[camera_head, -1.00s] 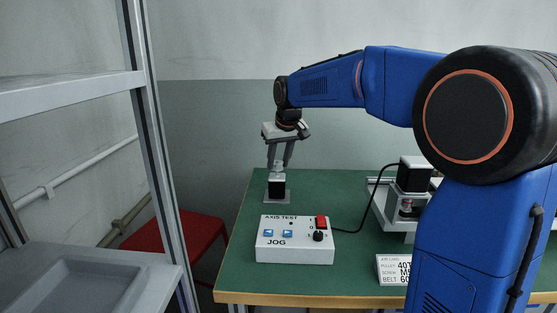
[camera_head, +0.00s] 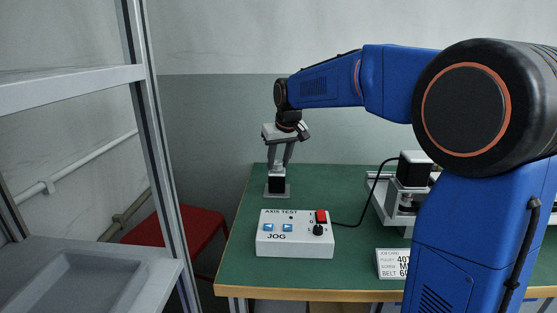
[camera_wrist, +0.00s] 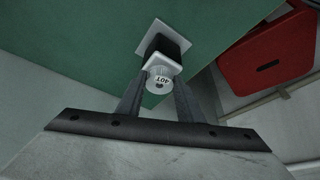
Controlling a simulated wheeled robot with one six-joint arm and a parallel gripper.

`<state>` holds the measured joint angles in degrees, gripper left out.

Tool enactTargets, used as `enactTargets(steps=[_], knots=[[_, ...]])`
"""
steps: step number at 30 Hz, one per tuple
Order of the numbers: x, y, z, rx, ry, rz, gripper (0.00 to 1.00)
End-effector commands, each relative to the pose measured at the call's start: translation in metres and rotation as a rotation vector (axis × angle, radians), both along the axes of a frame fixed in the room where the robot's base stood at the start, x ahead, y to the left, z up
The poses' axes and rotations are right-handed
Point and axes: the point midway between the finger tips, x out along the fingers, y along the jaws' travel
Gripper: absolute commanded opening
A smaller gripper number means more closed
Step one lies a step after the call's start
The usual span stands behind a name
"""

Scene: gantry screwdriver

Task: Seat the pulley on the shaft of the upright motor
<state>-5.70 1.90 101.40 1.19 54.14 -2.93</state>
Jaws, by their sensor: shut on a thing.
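The upright motor (camera_head: 277,186) is a black block with a light top, standing on a small grey plate (camera_head: 286,194) at the table's back left. My gripper (camera_head: 278,164) is directly above it, pointing down. In the wrist view the pulley (camera_wrist: 158,80), a pale disc marked 40T, sits between the fingertips of my gripper (camera_wrist: 158,87), which is shut on it. The pulley appears in line with the motor (camera_wrist: 166,45), over its light top. The shaft is hidden, and I cannot tell whether the pulley is around it or just above it.
A white JOG control box (camera_head: 294,234) stands in front of the motor, with a cable running right to a gantry unit (camera_head: 412,174). A label card (camera_head: 392,264) is near the front edge. A red stool (camera_head: 180,232) and a grey frame (camera_head: 158,150) are left.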

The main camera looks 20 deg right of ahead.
Motion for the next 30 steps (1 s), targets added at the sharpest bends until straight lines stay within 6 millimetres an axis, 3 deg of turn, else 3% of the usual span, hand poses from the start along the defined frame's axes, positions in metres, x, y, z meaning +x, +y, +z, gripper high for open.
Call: enactTargets(steps=[10,11,13,23,30], knots=[[0.000,0.000,-0.002,0.000,0.000,0.000,0.05],[0.000,0.000,-0.002,0.000,0.000,0.000,0.38],[0.000,0.000,-0.002,0.000,0.000,0.000,0.55],[0.000,0.000,-0.001,0.000,0.000,0.000,0.55],[-0.011,-0.002,0.024,0.000,-0.003,0.000,0.55]])
